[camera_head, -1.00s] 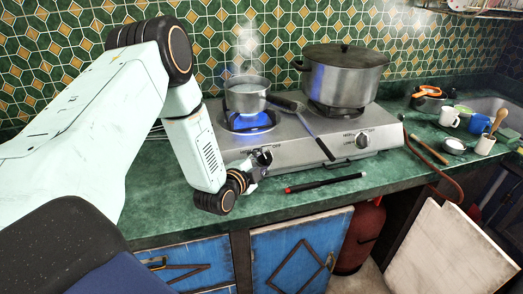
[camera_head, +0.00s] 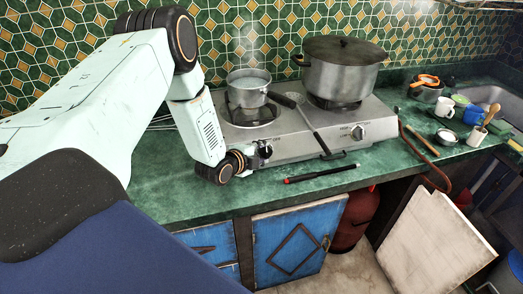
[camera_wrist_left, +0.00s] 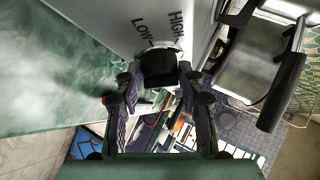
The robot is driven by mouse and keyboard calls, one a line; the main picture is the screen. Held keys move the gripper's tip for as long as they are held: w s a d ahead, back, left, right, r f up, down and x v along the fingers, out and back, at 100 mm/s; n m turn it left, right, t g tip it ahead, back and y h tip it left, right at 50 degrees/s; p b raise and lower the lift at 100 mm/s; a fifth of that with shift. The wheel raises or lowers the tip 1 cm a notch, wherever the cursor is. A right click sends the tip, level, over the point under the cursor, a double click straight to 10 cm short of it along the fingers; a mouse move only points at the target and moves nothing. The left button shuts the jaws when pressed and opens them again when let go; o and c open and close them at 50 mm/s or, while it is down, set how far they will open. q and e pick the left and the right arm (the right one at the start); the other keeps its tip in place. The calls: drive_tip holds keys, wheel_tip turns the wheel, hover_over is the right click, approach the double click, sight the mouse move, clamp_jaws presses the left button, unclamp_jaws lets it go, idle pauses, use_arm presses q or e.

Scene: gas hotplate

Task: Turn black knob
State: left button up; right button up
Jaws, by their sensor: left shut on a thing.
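The black knob (camera_wrist_left: 158,66) is on the front panel of the gas hotplate (camera_head: 310,143), beside the words LOW and HIGH in the left wrist view. My left gripper (camera_wrist_left: 157,82) has one finger on each side of the knob and is shut on it. In the head view my left gripper (camera_head: 259,152) is at the left front of the hotplate, where it partly hides the knob. No flame shows on the left burner (camera_head: 249,115). My right gripper is not in view.
A small pot (camera_head: 248,94) is at the left burner, and a large lidded pot (camera_head: 340,75) stands on the right. A ladle (camera_head: 312,127) leans across the hotplate. A black-and-red stick (camera_head: 322,173) lies on the green counter (camera_head: 210,208). Cups stand at right.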

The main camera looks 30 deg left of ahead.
use_arm(q)
drive_tip(key=shift+f, duration=0.1)
drive_tip(key=o, duration=1.2)
drive_tip(key=shift+w, duration=0.1)
drive_tip(key=shift+c, duration=0.2)
drive_tip(key=shift+s+r, duration=0.25)
drive_tip(key=shift+s, duration=0.2)
drive_tip(key=v, duration=1.1)
